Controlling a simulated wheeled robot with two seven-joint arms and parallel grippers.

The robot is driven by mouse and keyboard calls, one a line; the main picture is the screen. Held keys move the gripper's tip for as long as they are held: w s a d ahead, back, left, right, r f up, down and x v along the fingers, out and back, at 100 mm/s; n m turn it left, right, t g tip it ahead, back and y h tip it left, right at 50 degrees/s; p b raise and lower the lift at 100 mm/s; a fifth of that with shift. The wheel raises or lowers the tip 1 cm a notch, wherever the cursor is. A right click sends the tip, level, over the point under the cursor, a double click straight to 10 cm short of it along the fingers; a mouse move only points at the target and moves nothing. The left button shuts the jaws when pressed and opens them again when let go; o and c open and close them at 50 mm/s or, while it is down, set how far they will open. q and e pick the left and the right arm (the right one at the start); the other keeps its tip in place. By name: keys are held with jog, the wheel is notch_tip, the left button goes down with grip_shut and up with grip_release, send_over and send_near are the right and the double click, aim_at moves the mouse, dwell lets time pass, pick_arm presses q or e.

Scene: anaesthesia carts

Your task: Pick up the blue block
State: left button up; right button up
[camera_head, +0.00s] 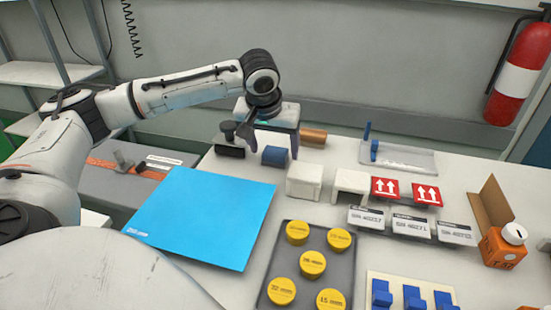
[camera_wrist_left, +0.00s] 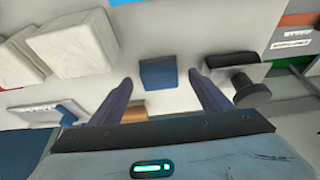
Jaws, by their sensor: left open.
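The blue block (camera_head: 274,157) is a small dark blue box on the white tabletop, near its back left part. In the left wrist view the block (camera_wrist_left: 158,74) shows between the tips of my two fingers, apart from both. My left gripper (camera_head: 268,143) is open and empty, and reaches down over the block from behind. Its fingers also show in the left wrist view (camera_wrist_left: 161,78). I cannot tell how high the tips are above the table. My right gripper is not in view.
A blue sheet (camera_head: 206,216) and a grey tray (camera_head: 279,262) with yellow discs lie in front.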

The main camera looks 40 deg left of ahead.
aim_at(275, 152)
pick_arm(q)
jog(key=shift+x, duration=1.1)
jog(key=c, duration=1.1)
jog(key=shift+c, duration=0.2)
jog(key=shift+r, duration=0.4)
notch_tip(275, 152, up, 9)
jog(key=p, duration=0.1)
jog(key=shift+p, duration=0.35)
jog(key=shift+r, duration=0.1)
